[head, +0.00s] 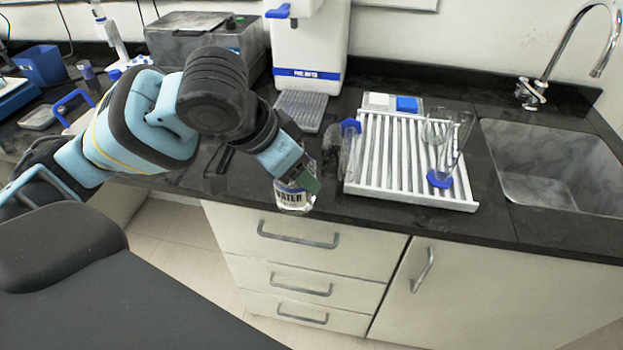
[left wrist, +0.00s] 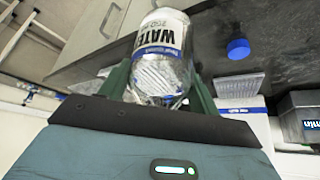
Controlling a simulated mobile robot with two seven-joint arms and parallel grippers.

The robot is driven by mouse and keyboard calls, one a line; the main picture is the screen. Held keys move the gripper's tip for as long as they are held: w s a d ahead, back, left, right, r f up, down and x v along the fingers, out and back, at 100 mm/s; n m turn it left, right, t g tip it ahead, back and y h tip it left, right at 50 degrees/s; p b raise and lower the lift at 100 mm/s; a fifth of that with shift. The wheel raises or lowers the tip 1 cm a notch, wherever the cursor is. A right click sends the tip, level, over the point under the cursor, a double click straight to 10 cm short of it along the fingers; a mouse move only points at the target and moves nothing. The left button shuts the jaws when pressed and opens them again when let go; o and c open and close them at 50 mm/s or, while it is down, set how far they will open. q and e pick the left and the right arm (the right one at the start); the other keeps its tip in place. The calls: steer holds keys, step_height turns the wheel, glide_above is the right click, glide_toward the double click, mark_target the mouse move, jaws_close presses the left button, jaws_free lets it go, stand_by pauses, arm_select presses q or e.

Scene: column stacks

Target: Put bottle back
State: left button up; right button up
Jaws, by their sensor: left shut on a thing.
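A clear bottle (head: 292,198) with a white "WATER" label shows at the counter's front edge in the head view. My left gripper (head: 300,180) is shut around it, and the gripper hides its upper part there. In the left wrist view the bottle (left wrist: 162,62) sits between the two green fingers of the left gripper (left wrist: 160,88), its label facing the camera. I cannot tell whether its base touches the counter. My right gripper is in neither view.
A white slatted rack (head: 385,165) and glassware with blue bases (head: 440,180) stand right of the bottle. The sink (head: 555,165) is further right. A white water dispenser (head: 308,45) with a grey tray (head: 302,108) stands behind. Drawers (head: 300,245) are below.

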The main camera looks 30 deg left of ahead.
mark_target(276, 191)
arm_select(q)
steer(key=m+p, duration=0.1)
steer(key=m, duration=0.1)
steer(key=s+a+f+m+g+h+p, duration=0.1)
steer(key=s+m+h+p, duration=0.1)
steer(key=m+p, duration=0.1)
steer(key=shift+s+a+f+m+g, duration=0.1)
steer(key=shift+a+f+m+g, duration=0.2)
steer(key=shift+g, duration=0.1)
steer(key=shift+s+a+f+m+g+h+p, duration=0.25)
steer(key=shift+f+m+p, duration=0.1)
steer(key=shift+m, duration=0.1)
steer(key=shift+s+a+f+m+g+h+p, duration=0.15)
steer(key=shift+s+f+m+p, duration=0.1)
steer(key=shift+m+p, duration=0.15)
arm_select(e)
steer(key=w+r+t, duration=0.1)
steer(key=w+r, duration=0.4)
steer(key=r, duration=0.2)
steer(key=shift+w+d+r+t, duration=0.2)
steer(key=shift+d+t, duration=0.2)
arm_select(q)
steer(key=shift+w, duration=0.1)
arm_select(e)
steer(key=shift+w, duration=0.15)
